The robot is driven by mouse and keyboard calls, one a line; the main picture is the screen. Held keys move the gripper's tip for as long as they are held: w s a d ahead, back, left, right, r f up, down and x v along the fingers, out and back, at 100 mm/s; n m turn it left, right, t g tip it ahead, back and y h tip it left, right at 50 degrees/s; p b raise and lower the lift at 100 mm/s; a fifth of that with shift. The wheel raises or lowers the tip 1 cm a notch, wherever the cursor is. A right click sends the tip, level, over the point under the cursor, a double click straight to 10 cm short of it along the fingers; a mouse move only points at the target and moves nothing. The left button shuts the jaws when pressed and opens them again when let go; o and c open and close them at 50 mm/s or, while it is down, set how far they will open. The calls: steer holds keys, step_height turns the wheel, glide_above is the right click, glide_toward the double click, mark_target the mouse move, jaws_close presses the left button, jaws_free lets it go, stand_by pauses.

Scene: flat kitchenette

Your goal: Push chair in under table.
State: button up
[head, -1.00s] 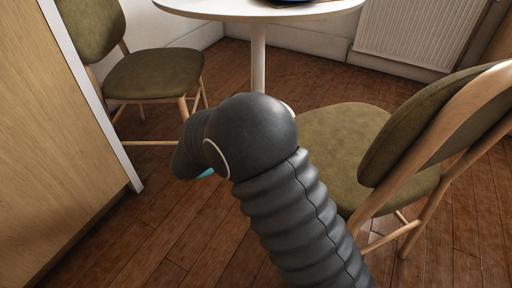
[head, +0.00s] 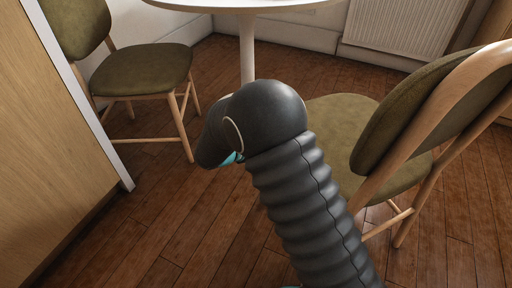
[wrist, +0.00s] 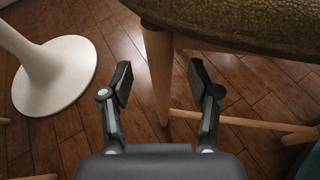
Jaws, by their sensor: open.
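A chair with an olive padded seat and wooden frame (head: 338,120) stands at the right of the head view, its backrest (head: 430,105) toward the right. A round white table (head: 247,45) on one central leg is at the top; its round foot (wrist: 55,75) shows in the wrist view. In the wrist view my gripper (wrist: 160,85) is open, with a wooden chair leg (wrist: 159,75) seen between its fingers and the seat edge (wrist: 250,22) above. I cannot tell if the fingers touch the leg. In the head view my arm hides the gripper and part of the chair.
A second olive chair (head: 140,70) stands at the left, beside a wooden cabinet panel (head: 55,140) with a white edge. A white radiator (head: 400,25) is on the back wall. Bare wooden floor (head: 200,220) lies between the cabinet and my arm.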

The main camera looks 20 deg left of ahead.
steer(key=shift+x, duration=2)
jaws_close()
